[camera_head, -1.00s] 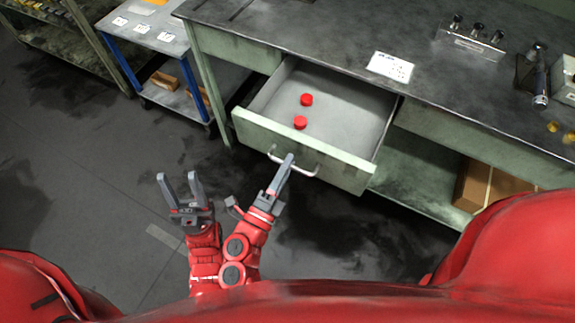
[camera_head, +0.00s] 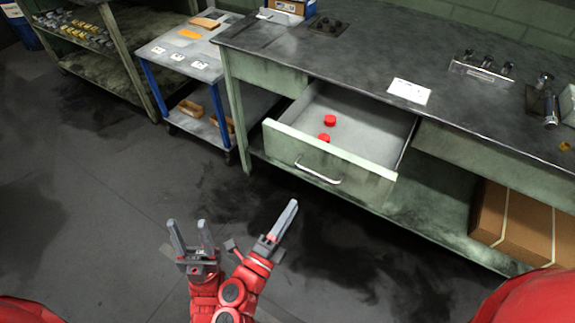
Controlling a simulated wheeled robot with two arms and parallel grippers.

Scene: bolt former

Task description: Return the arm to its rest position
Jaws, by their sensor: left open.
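My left gripper (camera_head: 192,228) is open and empty, its fingers pointing up over the dark floor at the lower left. My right gripper (camera_head: 287,208) is beside it to the right, also over the floor. Its fingers are seen nearly edge-on, so I cannot tell whether it is open or shut. Its tips are apart from the drawer handle (camera_head: 318,176) in the picture, below and left of it. The drawer (camera_head: 370,160) is pulled out, with two red round pieces (camera_head: 330,120) inside.
The workbench (camera_head: 380,60) holds a paper label, a rack with several dark cylindrical parts (camera_head: 483,66) and other tools. A blue-framed cart (camera_head: 185,55) stands to the left. A cardboard box (camera_head: 515,222) sits under the bench. The floor before the drawer is clear.

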